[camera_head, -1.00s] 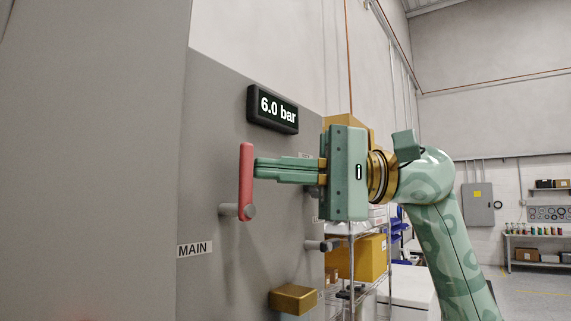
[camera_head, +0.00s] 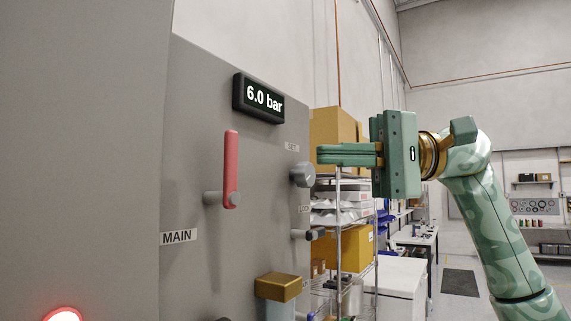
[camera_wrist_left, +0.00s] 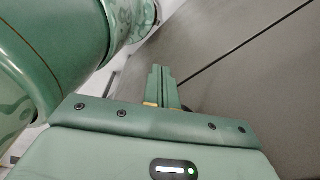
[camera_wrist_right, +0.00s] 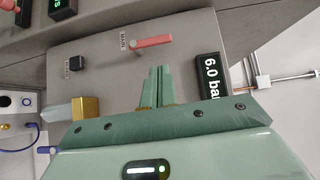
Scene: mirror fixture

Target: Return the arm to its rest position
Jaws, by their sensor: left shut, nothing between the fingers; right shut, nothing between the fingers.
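My right gripper (camera_head: 322,155) is shut and empty in the head view, in front of shelving and to the right of the grey panel. It stands apart from the red lever (camera_head: 231,170), which is upright on the panel above the MAIN label (camera_head: 178,237). In the right wrist view the right fingers (camera_wrist_right: 157,70) are together and point toward the panel, with the red lever (camera_wrist_right: 152,41) beyond their tips. My left gripper (camera_wrist_left: 158,70) shows only in the left wrist view, shut and empty, beside a plain grey surface.
The panel (camera_head: 130,150) carries a display (camera_head: 258,98) reading 6.0 bar, a grey knob (camera_head: 303,174) close to the right fingertips in the picture, and a brass-coloured block (camera_head: 278,287). A red lamp (camera_head: 63,315) glows at lower left. Shelving with boxes (camera_head: 357,248) stands behind.

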